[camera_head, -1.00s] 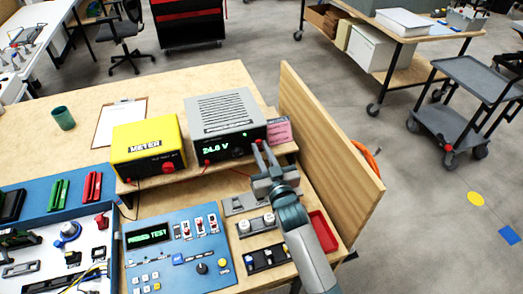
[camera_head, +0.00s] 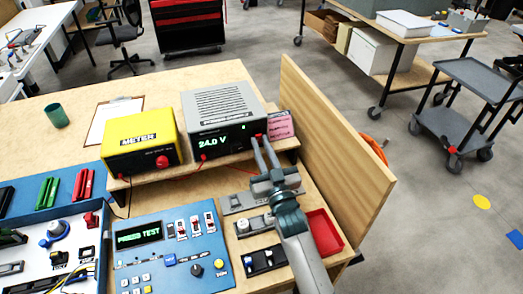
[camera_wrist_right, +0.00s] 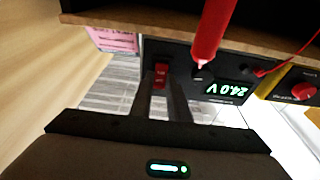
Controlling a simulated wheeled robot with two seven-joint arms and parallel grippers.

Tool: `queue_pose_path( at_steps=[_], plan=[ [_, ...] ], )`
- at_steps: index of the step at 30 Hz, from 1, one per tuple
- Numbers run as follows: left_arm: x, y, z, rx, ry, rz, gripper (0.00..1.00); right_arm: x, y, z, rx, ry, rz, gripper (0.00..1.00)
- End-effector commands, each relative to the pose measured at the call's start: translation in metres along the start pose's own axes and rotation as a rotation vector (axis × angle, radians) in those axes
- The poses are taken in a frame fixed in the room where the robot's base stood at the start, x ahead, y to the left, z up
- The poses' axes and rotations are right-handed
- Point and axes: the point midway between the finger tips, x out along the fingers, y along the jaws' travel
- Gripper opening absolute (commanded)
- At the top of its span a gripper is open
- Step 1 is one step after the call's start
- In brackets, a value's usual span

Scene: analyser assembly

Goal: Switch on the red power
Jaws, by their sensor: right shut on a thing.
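The grey power supply (camera_head: 222,112) stands on a raised wooden shelf, its display reading 24.0 V in green. Its red power switch (camera_wrist_right: 160,75) is on the front panel, beside the display in the right wrist view. My right gripper (camera_head: 261,140) reaches up to the right end of that panel. In the right wrist view its two fingers (camera_wrist_right: 160,90) stand on either side of the red switch, shut on it. The fingers partly hide the switch in the head view. My left gripper is not in view.
A yellow meter (camera_head: 137,143) stands left of the supply, with red leads nearby. A blue panel (camera_head: 170,250), a red tray (camera_head: 324,232) and a tall wooden side board (camera_head: 335,145) surround the arm. A red probe (camera_wrist_right: 210,30) crosses the right wrist view.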

Motion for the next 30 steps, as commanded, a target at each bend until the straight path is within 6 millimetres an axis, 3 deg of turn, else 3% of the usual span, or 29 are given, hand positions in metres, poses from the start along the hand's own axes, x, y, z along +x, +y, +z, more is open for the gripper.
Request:
queue_pose_path(
  at_steps=[9,10,12,23,30],
  plan=[
    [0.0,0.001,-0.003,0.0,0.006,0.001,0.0,0.0,0.0,0.0,0.0,0.002,0.0,0.0],
    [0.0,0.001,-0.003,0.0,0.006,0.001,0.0,0.0,0.0,0.0,0.0,0.002,0.0,0.23],
    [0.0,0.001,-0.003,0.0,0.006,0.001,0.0,0.0,0.0,0.0,0.0,0.002,0.0,0.34],
    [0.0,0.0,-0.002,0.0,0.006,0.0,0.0,0.0,0.0,-0.002,-0.001,0.002,0.0,0.34],
    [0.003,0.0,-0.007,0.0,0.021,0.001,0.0,0.004,0.0,-0.018,-0.001,0.005,-0.001,0.34]
  ],
)
